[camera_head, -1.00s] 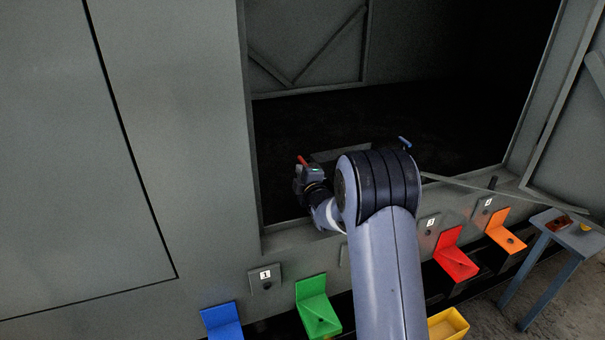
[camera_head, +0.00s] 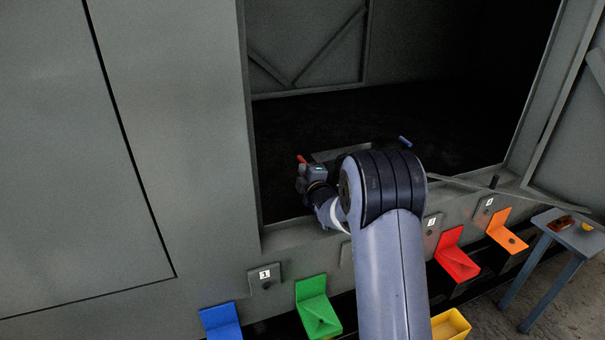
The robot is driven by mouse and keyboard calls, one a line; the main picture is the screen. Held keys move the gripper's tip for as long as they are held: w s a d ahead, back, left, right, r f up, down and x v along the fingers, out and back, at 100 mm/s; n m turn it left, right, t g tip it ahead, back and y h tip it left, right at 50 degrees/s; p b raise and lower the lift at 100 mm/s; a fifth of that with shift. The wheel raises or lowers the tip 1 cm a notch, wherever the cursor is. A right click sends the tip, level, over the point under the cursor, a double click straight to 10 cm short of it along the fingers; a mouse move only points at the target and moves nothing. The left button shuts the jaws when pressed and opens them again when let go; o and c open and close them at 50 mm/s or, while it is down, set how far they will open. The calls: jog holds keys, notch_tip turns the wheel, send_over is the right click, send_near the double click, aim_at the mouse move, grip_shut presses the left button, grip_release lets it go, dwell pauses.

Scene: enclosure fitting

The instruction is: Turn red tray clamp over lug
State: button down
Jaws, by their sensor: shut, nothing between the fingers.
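The red tray clamp (camera_head: 301,158) shows as a small red bar inside the enclosure opening, just above and left of my gripper. A grey tray (camera_head: 330,154) lies behind my gripper on the dark floor, mostly hidden by my arm. My gripper (camera_head: 302,176) is at the clamp, shut with nothing held. I cannot tell whether its fingers touch the clamp. The lug is not visible. A blue piece (camera_head: 405,141) shows at the tray's right side, behind my arm.
Below the opening are blue (camera_head: 221,321), green (camera_head: 317,308), red (camera_head: 456,256) and orange (camera_head: 506,233) holders. A yellow bin (camera_head: 450,326) stands at the bottom. A small table (camera_head: 566,229) is at right.

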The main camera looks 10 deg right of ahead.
jog(key=shift+d+f, duration=0.1)
jog(key=shift+d, duration=0.1)
jog(key=d+b, duration=0.1)
jog(key=b, duration=0.2)
jog(key=shift+d+f, duration=0.15)
jog(key=shift+d, duration=0.1)
jog(key=shift+w+d+b, duration=0.3)
jog(key=shift+d+b, duration=0.4)
jog(key=shift+b, duration=0.4)
jog(key=shift+w+d+b, duration=0.5)
jog(key=shift+d+b, duration=0.05)
jog(key=shift+d, duration=0.25)
jog(key=shift+w+d+r, duration=0.2)
jog(key=shift+w+d, duration=0.35)
jog(key=shift+w, duration=0.2)
jog(key=shift+b, duration=0.3)
